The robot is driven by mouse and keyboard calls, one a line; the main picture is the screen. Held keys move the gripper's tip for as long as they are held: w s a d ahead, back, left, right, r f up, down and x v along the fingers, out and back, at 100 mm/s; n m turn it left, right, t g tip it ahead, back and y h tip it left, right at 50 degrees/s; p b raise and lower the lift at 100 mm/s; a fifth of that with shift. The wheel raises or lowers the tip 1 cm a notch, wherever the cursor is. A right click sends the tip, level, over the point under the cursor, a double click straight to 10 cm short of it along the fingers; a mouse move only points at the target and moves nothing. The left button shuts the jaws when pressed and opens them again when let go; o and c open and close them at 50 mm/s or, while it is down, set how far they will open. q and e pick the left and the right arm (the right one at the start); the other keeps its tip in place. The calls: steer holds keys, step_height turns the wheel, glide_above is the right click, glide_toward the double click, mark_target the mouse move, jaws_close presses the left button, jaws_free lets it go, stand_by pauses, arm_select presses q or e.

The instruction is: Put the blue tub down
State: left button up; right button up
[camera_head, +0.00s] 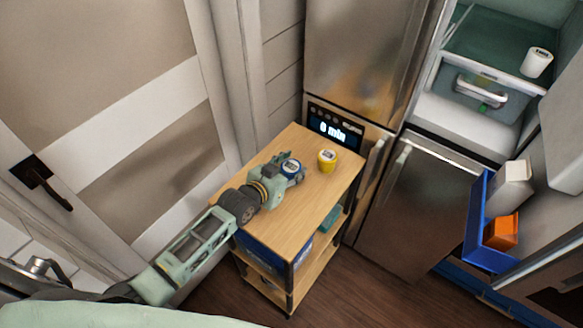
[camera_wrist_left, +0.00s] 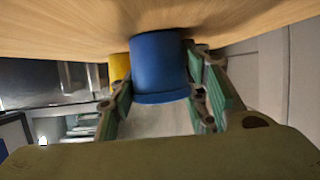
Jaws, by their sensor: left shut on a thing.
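The blue tub (camera_head: 291,166) with a pale lid label is at the top of the wooden cart (camera_head: 316,205). My left gripper (camera_head: 290,174) reaches over the cart from the left and is shut on this tub. In the left wrist view the blue tub (camera_wrist_left: 160,68) sits between the two green-padded fingers (camera_wrist_left: 165,100), its base against or very close to the wood; I cannot tell if it touches. My right gripper is not in view.
A yellow tub (camera_head: 327,160) stands on the cart just right of the blue tub. The cart's front half is bare. A fridge (camera_head: 360,60) stands behind; an open drawer (camera_head: 484,95) and a blue door bin (camera_head: 478,215) are at the right.

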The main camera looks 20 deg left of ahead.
arm_select(q)
steer(key=o, duration=1.3)
steer(key=v, duration=1.2)
steer(key=shift+r+b, duration=0.1)
steer(key=shift+b, duration=0.2)
